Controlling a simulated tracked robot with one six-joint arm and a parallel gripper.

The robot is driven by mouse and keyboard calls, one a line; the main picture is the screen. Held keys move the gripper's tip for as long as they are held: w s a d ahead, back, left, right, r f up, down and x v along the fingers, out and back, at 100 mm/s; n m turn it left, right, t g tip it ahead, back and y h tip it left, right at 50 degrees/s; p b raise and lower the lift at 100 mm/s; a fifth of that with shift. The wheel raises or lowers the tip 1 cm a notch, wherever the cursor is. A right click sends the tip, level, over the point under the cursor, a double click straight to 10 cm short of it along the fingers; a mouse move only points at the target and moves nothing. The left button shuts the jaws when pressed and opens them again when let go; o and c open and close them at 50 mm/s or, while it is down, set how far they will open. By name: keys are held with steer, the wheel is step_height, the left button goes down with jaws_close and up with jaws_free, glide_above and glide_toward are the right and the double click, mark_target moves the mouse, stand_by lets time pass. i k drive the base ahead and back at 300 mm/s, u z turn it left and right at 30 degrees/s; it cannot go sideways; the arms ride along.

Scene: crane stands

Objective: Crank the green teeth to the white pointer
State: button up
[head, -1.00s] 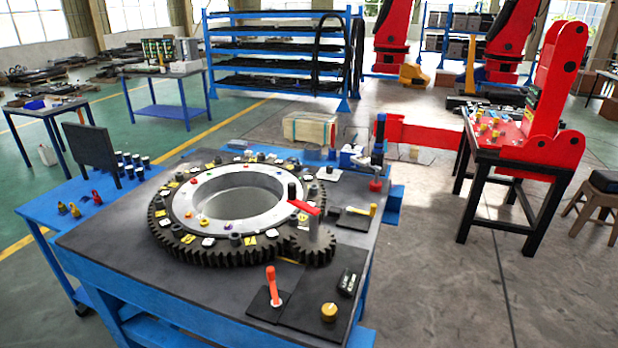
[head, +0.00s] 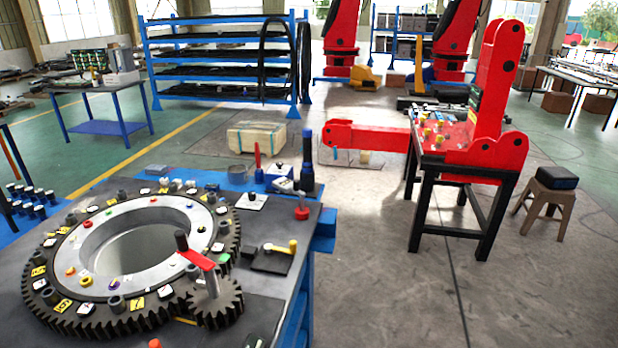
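A large dark ring gear (head: 85,325) lies flat on the table at the lower left of the head view, with a pale inner ring (head: 205,225). Coloured dots and white and yellow tags sit around it. A small green patch (head: 224,257) shows at its right edge, near the pinion; I cannot tell whether it marks the green teeth. A small pinion (head: 225,305) sits against the ring's front right side. Above it is a red crank arm (head: 197,260) with a dark upright knob (head: 181,241), pointing back left. I cannot pick out the white pointer. My gripper is not in view.
A yellow-handled lever (head: 280,247) on a dark plate and a red knob (head: 302,212) stand right of the ring. A dark blue post (head: 308,165) rises at the table's back corner. A black-framed stand (head: 450,235) with red arm parts is at right. Floor between is clear.

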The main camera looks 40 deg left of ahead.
mark_target(218, 300)
steer(key=i, duration=2.05)
steer(key=u, duration=3.25)
